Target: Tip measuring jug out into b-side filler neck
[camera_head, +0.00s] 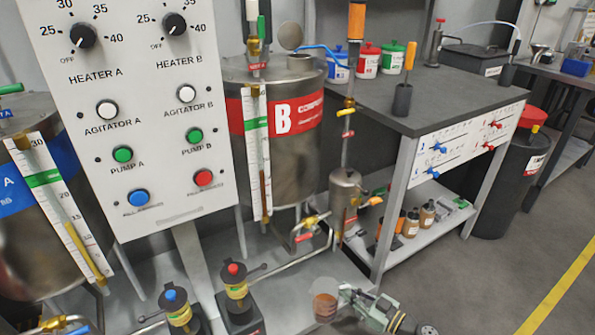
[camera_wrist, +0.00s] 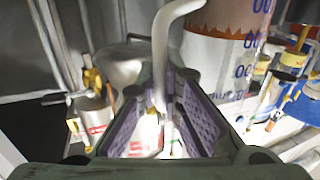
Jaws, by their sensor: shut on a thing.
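The measuring jug (camera_head: 325,304) is clear, with brownish-orange contents, and sits low at the bottom of the head view. My gripper (camera_head: 347,296) is just right of it. In the wrist view the jug (camera_wrist: 222,55) shows blue graduation marks, and its pale handle (camera_wrist: 170,35) runs between the purple pads of my gripper (camera_wrist: 165,95), shut on it. Tank B (camera_head: 285,165), steel with a red band, stands above and behind the jug. Its filler neck (camera_head: 300,62) is on top, and a round lid (camera_head: 290,37) stands raised beside it. The jug is well below and apart from the neck.
The control panel (camera_head: 135,110) stands left of tank B. Two small valves with blue (camera_head: 170,296) and red (camera_head: 233,269) knobs are left of the jug. A grey workbench (camera_head: 415,90) with bottles below is at right. Floor at lower right is clear.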

